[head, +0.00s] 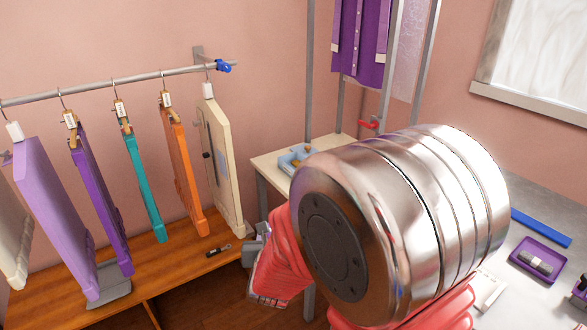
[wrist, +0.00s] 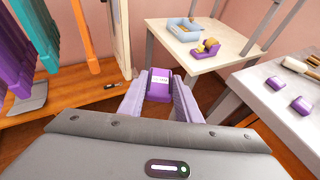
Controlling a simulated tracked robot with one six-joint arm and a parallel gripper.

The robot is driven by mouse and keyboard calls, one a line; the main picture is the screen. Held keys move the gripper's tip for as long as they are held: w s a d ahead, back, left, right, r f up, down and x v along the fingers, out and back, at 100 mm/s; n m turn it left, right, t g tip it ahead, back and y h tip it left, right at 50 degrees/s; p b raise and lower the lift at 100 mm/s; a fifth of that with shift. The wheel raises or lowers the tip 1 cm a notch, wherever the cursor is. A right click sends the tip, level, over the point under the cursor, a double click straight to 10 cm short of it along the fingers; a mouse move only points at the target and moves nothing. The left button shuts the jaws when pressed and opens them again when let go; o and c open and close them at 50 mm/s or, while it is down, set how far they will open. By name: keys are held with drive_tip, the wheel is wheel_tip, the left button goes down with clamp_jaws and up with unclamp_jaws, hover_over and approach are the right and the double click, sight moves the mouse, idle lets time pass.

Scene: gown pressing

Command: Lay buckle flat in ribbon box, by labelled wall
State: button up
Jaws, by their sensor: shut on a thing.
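My gripper (wrist: 159,100) has its two pale purple fingers shut on a purple piece (wrist: 159,90) with a white printed label, held out in front in the wrist view. I cannot make out a buckle shape in it. A light-blue open box (wrist: 183,29) with tan contents stands on the small pale table beyond; it also shows in the head view (head: 291,160). A small purple holder (wrist: 207,48) with yellowish pieces is on the same table's near edge. I cannot tell which is the ribbon box, and no labelled wall is readable. In the head view my arm hides most of the gripper.
A rail (head: 140,79) carries several hanging garments over a wooden bench (head: 180,262) at left. A dark small item (head: 218,250) lies on the bench. A grey table (head: 520,290) at right holds a purple tray (head: 522,262) and a blue bar (head: 541,228).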

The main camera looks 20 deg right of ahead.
wheel_tip(320, 180, down, 6)
drive_tip(key=s+a, duration=0.1)
drive_tip(key=a, duration=0.1)
drive_tip(key=shift+r, duration=0.15)
drive_tip(key=shift+s+a, duration=0.1)
drive_tip(key=shift+s, duration=0.1)
